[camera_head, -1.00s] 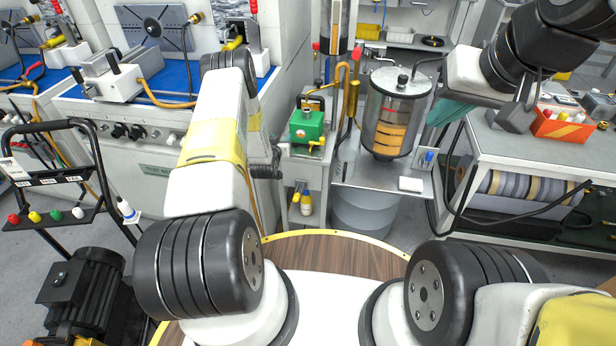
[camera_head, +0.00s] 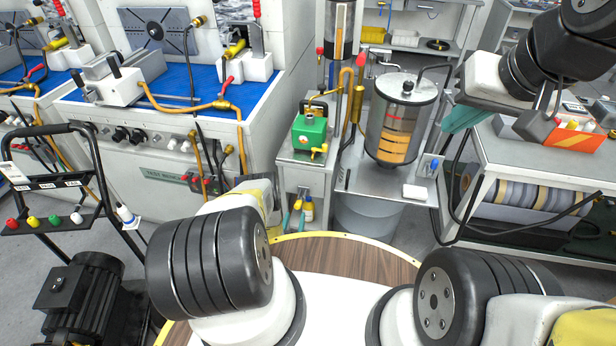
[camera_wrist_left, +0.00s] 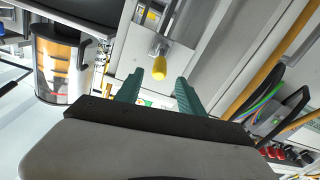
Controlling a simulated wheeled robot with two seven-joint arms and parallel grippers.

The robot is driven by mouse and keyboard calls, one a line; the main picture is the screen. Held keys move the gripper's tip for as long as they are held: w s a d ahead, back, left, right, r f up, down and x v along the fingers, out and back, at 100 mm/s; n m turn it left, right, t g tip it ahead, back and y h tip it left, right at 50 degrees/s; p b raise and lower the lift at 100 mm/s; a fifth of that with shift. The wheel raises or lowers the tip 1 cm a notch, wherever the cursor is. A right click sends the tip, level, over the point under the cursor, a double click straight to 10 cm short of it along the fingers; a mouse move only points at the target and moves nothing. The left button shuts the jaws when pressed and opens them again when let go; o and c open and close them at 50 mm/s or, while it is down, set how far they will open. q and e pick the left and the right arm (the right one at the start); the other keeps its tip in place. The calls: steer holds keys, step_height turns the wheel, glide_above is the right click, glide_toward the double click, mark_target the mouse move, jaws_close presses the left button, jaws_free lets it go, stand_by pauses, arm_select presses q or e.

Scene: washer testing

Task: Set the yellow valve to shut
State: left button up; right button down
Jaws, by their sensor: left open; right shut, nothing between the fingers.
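A green unit (camera_head: 309,136) stands on a small grey cabinet, with a yellow valve (camera_head: 319,151) at its front. In the left wrist view, a yellow knob-like part (camera_wrist_left: 160,68) on a metallic stem shows between and beyond the fingertips; I cannot tell for certain that it is this valve. My left gripper (camera_wrist_left: 159,83) is open and empty. In the head view its arm reaches low toward the cabinet front, and my forearm hides most of the gripper. My right gripper (camera_head: 463,117) is shut and empty, right of the glass tank.
The glass tank (camera_head: 401,118) with orange bands stands right of the green unit. A test bench (camera_head: 180,150) with a blue top is at left, with another yellow handle (camera_head: 235,48). A black motor (camera_head: 85,295) and cart frame are at lower left. An orange bin (camera_head: 570,135) is at right.

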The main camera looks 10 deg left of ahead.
mark_target(298, 204)
arm_select(q)
steer(key=w, duration=0.7)
steer(key=shift+w+a, duration=0.1)
steer(key=shift+w, duration=0.25)
steer(key=shift+c, duration=0.3)
jaws_close()
stand_by(0.8)
